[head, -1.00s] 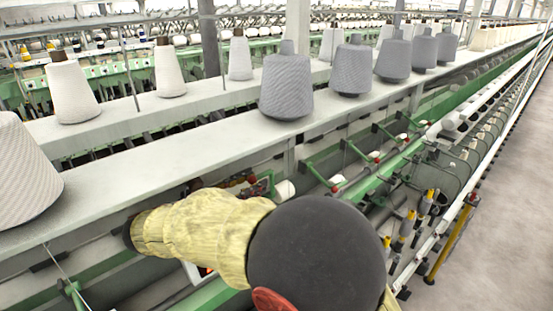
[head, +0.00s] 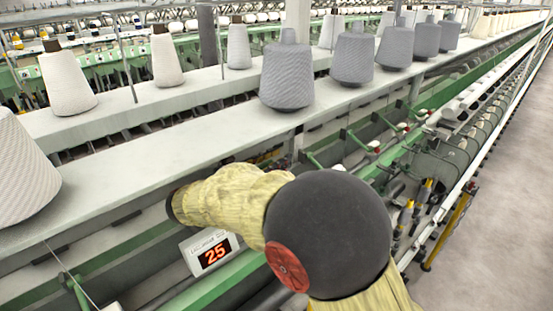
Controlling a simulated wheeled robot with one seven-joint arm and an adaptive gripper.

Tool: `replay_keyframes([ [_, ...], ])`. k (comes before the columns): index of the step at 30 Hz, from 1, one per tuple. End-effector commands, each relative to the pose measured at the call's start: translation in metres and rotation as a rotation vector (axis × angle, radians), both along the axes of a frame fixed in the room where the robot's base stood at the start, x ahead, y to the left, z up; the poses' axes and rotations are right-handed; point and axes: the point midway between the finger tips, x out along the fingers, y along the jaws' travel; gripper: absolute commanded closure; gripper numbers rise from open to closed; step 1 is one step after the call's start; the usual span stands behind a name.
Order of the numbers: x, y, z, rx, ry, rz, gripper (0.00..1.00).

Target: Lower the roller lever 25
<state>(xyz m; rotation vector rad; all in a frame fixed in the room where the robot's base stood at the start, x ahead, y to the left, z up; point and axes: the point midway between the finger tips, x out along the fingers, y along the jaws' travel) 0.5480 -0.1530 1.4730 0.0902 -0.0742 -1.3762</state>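The display plate reading 25 (head: 212,252) shows on the machine in the head view, left of my arm. Part of its right side lies close to my yellow-sleeved arm. I cannot make out the roller lever of this position; my arm covers the area to the right of the plate. Other green levers with red ends (head: 372,147) show further along the machine. My gripper is not visible; the arm's dark round joint and yellow sleeve fill the lower middle.
Bobbins with yellow tops (head: 424,192) line the lower right. The floor (head: 505,215) at the right is clear.

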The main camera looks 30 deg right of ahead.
Motion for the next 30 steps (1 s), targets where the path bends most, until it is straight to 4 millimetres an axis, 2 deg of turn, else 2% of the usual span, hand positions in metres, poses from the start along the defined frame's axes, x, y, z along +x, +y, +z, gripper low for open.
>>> replay_keyframes([
  [3, -0.0001, 0.0001, 0.0001, 0.0, 0.0, 0.0, 0.71],
  [18, 0.0002, 0.0004, 0.0005, 0.0, -0.002, 0.0, 1.0],
  [30, 0.0007, 0.0008, 0.0013, 0.0, -0.003, 0.002, 1.0],
])
